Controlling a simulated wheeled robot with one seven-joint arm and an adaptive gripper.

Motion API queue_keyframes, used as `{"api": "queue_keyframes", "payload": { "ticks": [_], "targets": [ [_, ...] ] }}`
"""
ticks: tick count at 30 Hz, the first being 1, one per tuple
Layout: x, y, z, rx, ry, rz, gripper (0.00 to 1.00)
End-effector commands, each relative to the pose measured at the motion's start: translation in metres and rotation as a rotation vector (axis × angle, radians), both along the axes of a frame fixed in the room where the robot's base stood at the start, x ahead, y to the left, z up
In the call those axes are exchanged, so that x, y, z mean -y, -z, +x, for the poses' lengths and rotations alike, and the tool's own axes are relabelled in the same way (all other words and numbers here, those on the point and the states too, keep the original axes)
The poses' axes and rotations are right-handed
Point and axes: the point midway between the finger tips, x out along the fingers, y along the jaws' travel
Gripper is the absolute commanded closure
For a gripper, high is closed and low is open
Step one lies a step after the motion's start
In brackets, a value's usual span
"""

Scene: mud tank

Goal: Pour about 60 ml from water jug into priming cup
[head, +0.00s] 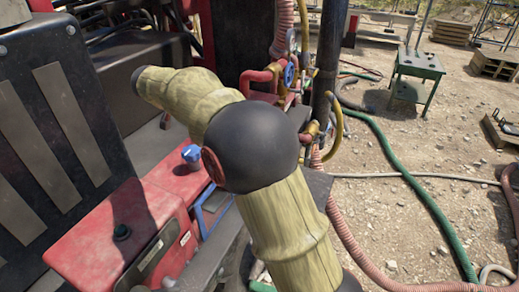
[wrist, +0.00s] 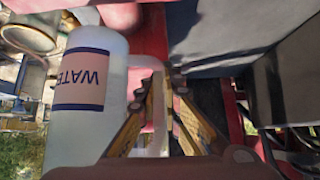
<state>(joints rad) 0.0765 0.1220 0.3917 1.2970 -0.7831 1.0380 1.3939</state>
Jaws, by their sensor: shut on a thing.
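The water jug (wrist: 88,125) is a pale, translucent container with a blue-edged label reading WATER, upside down in the wrist view. Its handle (wrist: 146,61) is on the right. My gripper (wrist: 166,84) is shut on the handle, its two yellowish fingers on either side of it. I cannot tell the jug's true tilt or its water level. In the head view my sleeved arm hides the gripper and the jug. I cannot identify the priming cup for certain; a round, rimmed metallic vessel (wrist: 32,38) shows at the wrist view's top left.
A dark post (head: 326,70) and red and brass pipework with a blue valve wheel (head: 288,74) stand beyond. Hoses (head: 405,165) cross the gravel near a green table (head: 418,66).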

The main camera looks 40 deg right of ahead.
Motion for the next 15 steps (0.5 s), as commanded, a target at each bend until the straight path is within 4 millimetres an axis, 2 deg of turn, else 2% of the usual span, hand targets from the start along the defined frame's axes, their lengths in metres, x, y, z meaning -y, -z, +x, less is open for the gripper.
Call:
{"api": "queue_keyframes", "payload": {
  "ticks": [15],
  "targets": [
    [0.006,-0.028,-0.009,0.24,0.002,0.169,1.0]
  ]
}}
